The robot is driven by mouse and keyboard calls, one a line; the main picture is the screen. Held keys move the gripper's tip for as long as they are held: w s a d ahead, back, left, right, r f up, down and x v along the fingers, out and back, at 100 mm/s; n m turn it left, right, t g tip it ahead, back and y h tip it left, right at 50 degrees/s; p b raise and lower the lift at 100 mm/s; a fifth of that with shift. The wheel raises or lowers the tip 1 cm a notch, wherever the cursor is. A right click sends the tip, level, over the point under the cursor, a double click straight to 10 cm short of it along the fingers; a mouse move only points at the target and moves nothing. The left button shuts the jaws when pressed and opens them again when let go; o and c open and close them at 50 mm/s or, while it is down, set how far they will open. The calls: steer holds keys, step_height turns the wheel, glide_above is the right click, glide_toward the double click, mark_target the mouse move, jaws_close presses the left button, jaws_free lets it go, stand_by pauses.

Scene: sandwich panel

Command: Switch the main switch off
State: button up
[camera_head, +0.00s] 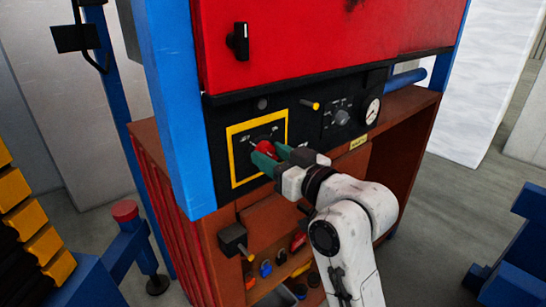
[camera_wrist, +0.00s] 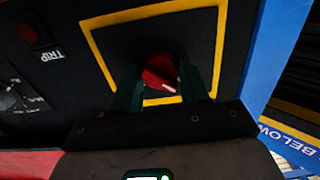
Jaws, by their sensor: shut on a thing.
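The main switch is a red rotary knob (camera_head: 266,149) inside a yellow square frame on the black panel. It also shows in the wrist view (camera_wrist: 160,71), where a pale mark runs along its face. My gripper (camera_head: 268,158) has its two green fingers on either side of the knob and is shut on it. In the wrist view my gripper (camera_wrist: 160,84) reaches up from below, with a finger at each side of the knob. The fingers and wrist hide part of the knob and some of the markings around it.
A pressure gauge (camera_head: 372,110), a small dial (camera_head: 342,117) and a yellow-tipped lever (camera_head: 310,104) sit right of the switch. A red door with a black handle (camera_head: 238,42) is above. A blue post (camera_head: 180,110) stands close on the left.

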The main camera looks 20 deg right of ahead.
steer(key=shift+f, duration=0.1)
steer(key=o, duration=1)
steer(key=shift+o, duration=0.2)
steer(key=b+v, duration=0.1)
steer(key=v, duration=0.9)
steer(key=shift+s+d+b, duration=0.15)
steer(key=shift+s+b, duration=0.2)
steer(key=shift+s, duration=0.05)
steer(key=s+f+m+g+h, duration=0.1)
steer(key=s+f+g, duration=0.2)
steer(key=f, duration=0.6)
steer(key=s+d+f+m+g+h, duration=0.1)
steer(key=s+f+g, duration=0.2)
steer(key=f, duration=0.6)
steer(key=s+f+m+g+h, duration=0.1)
steer(key=s+f+g, duration=0.25)
steer(key=f, duration=0.55)
steer(key=s+d+f+g+h, duration=0.1)
steer(key=s+f+g, duration=0.2)
steer(key=s+f, duration=0.3)
steer(key=s+d+f+m+g+h, duration=0.1)
steer(key=s+f, duration=0.5)
steer(key=s, duration=0.6)
steer(key=d+g, duration=0.1)
steer(key=g, duration=0.1)
steer(key=shift+s+d+f+g+h, duration=0.2)
steer(key=shift+s+f+g+h, duration=0.1)
steer(key=shift+f+g+h, duration=0.1)
